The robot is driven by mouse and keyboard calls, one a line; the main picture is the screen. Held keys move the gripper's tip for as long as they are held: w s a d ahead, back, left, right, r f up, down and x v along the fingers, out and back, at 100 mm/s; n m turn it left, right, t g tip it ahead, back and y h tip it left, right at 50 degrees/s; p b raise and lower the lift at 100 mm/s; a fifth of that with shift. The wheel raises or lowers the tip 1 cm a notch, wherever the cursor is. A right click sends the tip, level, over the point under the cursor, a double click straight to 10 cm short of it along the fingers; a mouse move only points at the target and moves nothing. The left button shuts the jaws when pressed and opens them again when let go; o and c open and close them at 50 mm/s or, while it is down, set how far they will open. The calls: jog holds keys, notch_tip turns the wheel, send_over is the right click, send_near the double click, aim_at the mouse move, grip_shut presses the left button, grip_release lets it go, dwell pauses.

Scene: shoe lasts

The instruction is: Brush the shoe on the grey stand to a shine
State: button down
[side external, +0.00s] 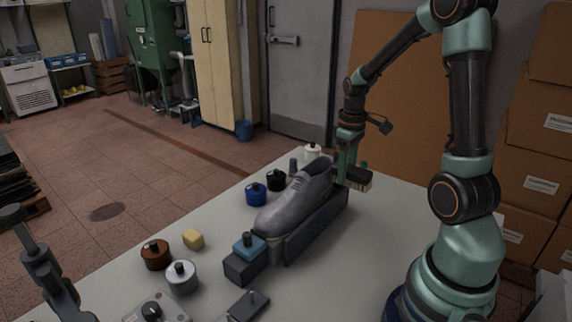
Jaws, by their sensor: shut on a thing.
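A grey shoe (295,197) sits on a dark grey stand (318,224) on the table, its toe toward the lower left and its heel toward my gripper. My gripper (345,176) is at the heel end of the shoe, pointing down. It is shut on a brush (357,178) with a dark back and pale bristle edge. The brush is beside the heel; I cannot tell whether it touches the shoe. The fingertips are partly hidden behind the shoe and brush.
Near the toe stands a dark block with a blue top (246,252).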

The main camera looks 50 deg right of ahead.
jog(key=shift+a, duration=3.95)
jog(key=shift+d, duration=4)
jog(key=shift+s+r, duration=0.35)
jog(key=shift+r, duration=0.65)
jog(key=shift+s+r, duration=0.35)
jog(key=shift+r, duration=0.65)
jog(key=shift+s+r, duration=0.35)
jog(key=shift+r, duration=0.65)
